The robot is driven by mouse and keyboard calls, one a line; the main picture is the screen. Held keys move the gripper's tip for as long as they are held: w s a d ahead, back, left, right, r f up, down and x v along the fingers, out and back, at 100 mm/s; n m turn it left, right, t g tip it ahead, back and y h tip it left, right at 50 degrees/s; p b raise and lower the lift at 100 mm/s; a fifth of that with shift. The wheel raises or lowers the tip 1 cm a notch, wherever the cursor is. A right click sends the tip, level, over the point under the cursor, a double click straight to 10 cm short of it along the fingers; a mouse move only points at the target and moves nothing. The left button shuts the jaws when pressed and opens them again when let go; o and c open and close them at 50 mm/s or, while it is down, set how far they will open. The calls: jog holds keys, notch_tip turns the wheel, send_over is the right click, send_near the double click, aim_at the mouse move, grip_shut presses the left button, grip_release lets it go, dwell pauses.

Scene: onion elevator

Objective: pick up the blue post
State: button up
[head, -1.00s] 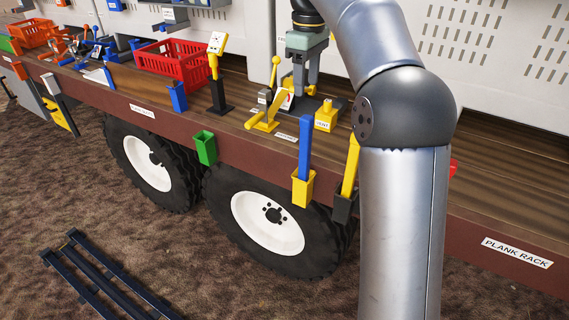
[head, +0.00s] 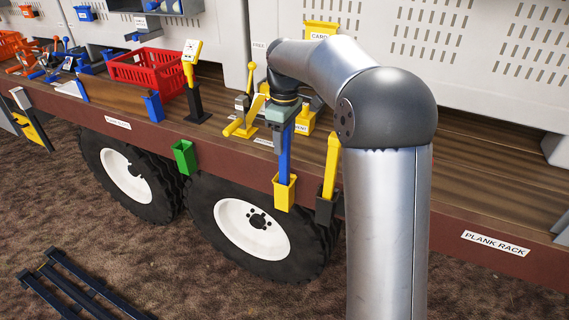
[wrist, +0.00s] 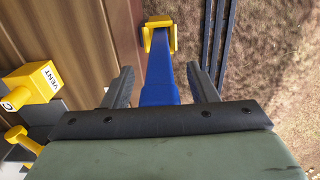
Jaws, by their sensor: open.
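The blue post (head: 285,158) stands upright in a yellow socket (head: 284,193) on the side of the brown deck. In the wrist view the blue post (wrist: 158,78) runs between my two fingers, with the yellow socket (wrist: 150,36) beyond its far end. My gripper (head: 284,128) is over the upper part of the post. In the wrist view my gripper (wrist: 160,72) is open, one finger on each side of the post, with gaps showing. The post's near end is hidden by the gripper body.
A yellow post (head: 331,165) in a dark socket stands just right. A green socket (head: 184,157) hangs to the left. Yellow levers (head: 250,82) and a yellow VENT block (wrist: 31,83) sit on the deck close by. A red crate (head: 152,68) is farther left.

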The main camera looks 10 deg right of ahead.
jog(key=shift+f, duration=0.35)
grip_shut()
jog(key=shift+r, duration=0.1)
